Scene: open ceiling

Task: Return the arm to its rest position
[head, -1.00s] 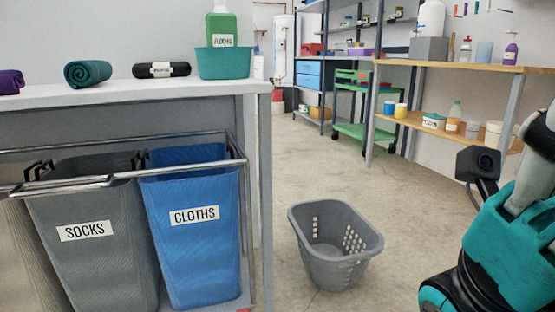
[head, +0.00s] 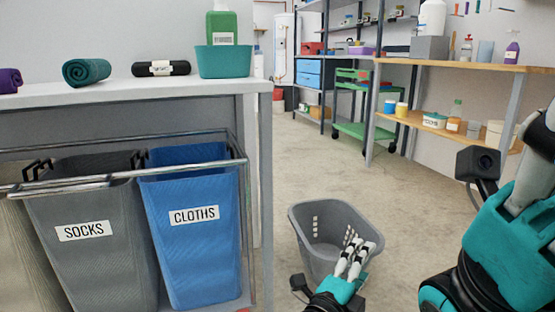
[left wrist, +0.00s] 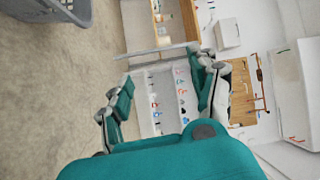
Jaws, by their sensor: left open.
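My left gripper (head: 362,243) is in the lower middle of the head view, teal with pale fingers. It overlaps the front of the grey laundry basket (head: 310,235) in the picture; I cannot tell whether they touch. In the left wrist view, the left gripper (left wrist: 165,92) has its two fingers spread apart with nothing between them. My right arm (head: 510,250), teal and black, stands at the right edge of the head view. Its fingers do not show.
A white counter (head: 130,92) holds rolled cloths and a teal tub (head: 225,62). Below it stand a grey SOCKS bin (head: 85,260) and a blue CLOTHS bin (head: 195,260). A wooden shelf unit (head: 480,66) is at the right. The floor behind the basket is clear.

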